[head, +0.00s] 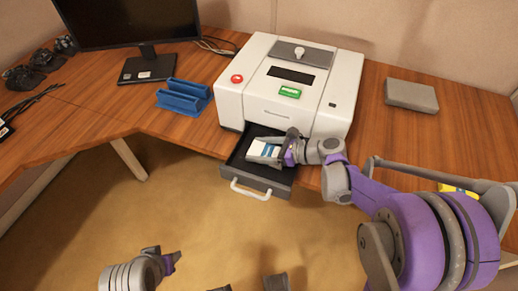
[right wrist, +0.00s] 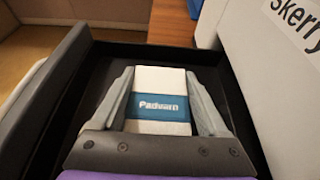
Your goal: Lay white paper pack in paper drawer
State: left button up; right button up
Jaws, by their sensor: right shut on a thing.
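The white paper pack (head: 258,148) has a blue band and sits within the pulled-out paper drawer (head: 262,180) of the white printer (head: 300,85). My right gripper (head: 266,149) is shut on the pack. In the right wrist view the pack (right wrist: 160,78) lies between the two grey fingers (right wrist: 160,95), with the dark drawer wall (right wrist: 45,90) around it. I cannot tell whether the pack touches the drawer floor. My left gripper (head: 172,260) is low at the bottom left, away from the desk; its fingers are unclear.
Blue holders (head: 183,97) stand left of the printer, near a monitor (head: 130,25). A grey box (head: 411,95) lies on the desk at the right. The drawer's white handle (head: 250,190) juts over the desk's front edge. Game controllers (head: 40,60) lie at the far left.

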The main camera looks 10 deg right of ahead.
jog(key=o, duration=1.4)
jog(key=shift+f, duration=0.1)
jog(key=shift+r, duration=0.3)
jog(key=p+v, duration=0.1)
jog(key=v, duration=1.1)
jog(key=shift+f+p, duration=0.15)
jog(key=shift+p, duration=0.2)
